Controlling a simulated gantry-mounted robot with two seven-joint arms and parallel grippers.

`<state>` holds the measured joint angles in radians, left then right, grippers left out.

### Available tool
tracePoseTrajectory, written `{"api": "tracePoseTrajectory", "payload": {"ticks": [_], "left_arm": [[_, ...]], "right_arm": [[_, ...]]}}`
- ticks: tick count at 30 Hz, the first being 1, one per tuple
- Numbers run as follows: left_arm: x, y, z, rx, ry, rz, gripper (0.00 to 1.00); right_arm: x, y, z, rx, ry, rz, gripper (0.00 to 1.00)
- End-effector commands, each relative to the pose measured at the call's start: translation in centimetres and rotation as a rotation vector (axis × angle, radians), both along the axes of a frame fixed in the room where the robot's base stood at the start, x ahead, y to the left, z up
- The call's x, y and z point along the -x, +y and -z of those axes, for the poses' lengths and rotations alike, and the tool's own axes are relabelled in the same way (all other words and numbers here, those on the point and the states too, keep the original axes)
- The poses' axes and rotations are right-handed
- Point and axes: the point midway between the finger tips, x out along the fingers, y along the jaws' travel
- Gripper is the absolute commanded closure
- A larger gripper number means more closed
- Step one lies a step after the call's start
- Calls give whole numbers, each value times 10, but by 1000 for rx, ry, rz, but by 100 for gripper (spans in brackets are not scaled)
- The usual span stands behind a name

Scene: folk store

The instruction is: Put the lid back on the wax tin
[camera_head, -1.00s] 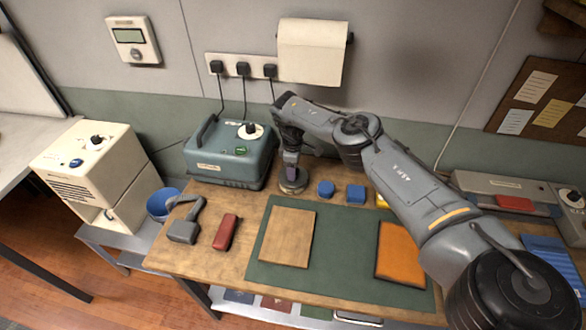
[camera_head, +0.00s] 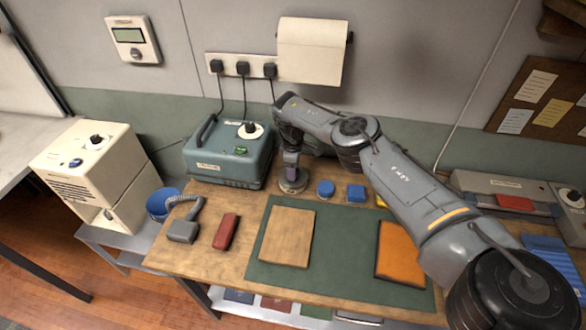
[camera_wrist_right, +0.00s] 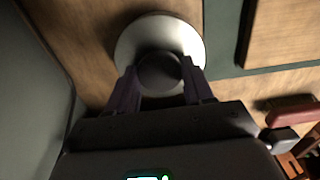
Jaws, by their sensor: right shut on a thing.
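A round, silvery metal piece (camera_head: 293,186) stands on the wooden bench, near the back edge of the green mat. In the right wrist view it is a pale disc (camera_wrist_right: 190,38) with a dark round knob (camera_wrist_right: 160,72) at its middle. My right gripper (camera_head: 291,170) points down over it. Its two fingers lie on either side of the knob and are shut on it. I take the disc to be the lid; the tin's body under it is hidden, and I cannot tell whether the lid rests on it. My left gripper is out of view.
A teal machine (camera_head: 230,155) stands close left of the gripper. The green mat (camera_head: 335,265) bears a wooden board (camera_head: 287,237) and an orange sheet (camera_head: 400,250). A red block (camera_head: 226,231) lies to the left.

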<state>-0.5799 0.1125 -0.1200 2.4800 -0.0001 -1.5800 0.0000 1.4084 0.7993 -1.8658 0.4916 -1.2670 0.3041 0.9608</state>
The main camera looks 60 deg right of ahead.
Motion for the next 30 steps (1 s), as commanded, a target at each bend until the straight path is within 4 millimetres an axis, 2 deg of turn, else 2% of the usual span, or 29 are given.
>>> {"api": "tracePoseTrajectory", "payload": {"ticks": [12,13,18,25,28,30], "left_arm": [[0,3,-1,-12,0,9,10],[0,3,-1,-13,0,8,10],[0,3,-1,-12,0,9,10],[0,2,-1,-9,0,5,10],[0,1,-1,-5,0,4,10],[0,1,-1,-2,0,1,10]], "right_arm": [[0,0,0,0,0,1,78],[0,0,0,0,0,1,47],[0,0,0,0,0,0,21],[0,0,0,0,0,0,17],[0,0,0,0,0,0,2],[0,0,0,0,0,0,0]]}}
